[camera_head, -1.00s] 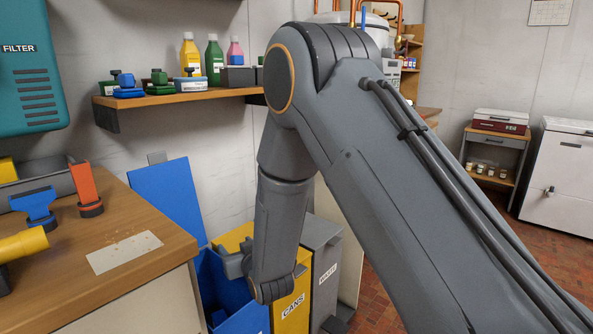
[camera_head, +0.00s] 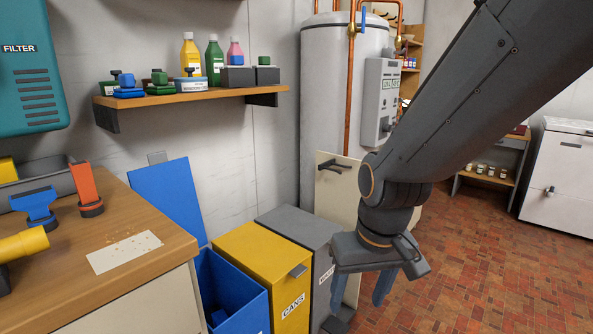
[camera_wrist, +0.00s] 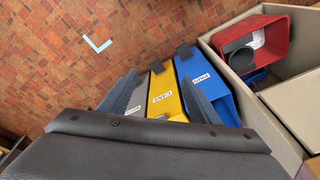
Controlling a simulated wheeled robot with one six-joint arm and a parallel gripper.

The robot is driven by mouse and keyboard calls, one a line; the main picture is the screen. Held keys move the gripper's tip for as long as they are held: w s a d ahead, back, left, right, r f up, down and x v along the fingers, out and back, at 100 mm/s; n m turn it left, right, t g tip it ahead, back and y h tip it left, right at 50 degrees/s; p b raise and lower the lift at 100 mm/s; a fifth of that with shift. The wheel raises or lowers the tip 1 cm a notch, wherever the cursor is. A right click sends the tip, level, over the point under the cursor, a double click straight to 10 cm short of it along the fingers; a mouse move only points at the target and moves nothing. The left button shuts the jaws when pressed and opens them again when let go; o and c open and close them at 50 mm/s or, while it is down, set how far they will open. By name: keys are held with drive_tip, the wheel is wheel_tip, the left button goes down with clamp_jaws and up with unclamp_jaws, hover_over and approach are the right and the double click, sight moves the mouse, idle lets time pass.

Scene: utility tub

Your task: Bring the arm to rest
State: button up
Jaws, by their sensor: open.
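My gripper (camera_head: 362,290) hangs from my arm at the right of centre in the head view, fingers pointing down. Its two blue-grey fingers are apart with nothing between them. It is in front of the grey bin (camera_head: 300,232) and above the brick floor. In the wrist view my gripper's fingers (camera_wrist: 160,92) stand apart, with the bins showing between and beyond them.
A yellow cans bin (camera_head: 262,262) and an open blue bin (camera_head: 235,290) with its lid raised stand left of my gripper. A wooden counter (camera_head: 150,215) is at the left. A boiler (camera_head: 325,80) stands behind. The brick floor (camera_head: 480,270) at right is clear.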

drive_tip(key=s+d+r+g, duration=0.2)
drive_tip(key=s+d, duration=0.1)
drive_tip(key=s, duration=0.5)
drive_tip(key=d+r+m+p, duration=0.2)
drive_tip(key=d+r+p, duration=0.3)
drive_tip(key=p, duration=0.8)
drive_tip(key=shift+r+h, duration=0.4)
drive_tip(key=shift+r, duration=0.15)
drive_tip(key=shift+s, duration=0.1)
drive_tip(key=shift+c, duration=0.5)
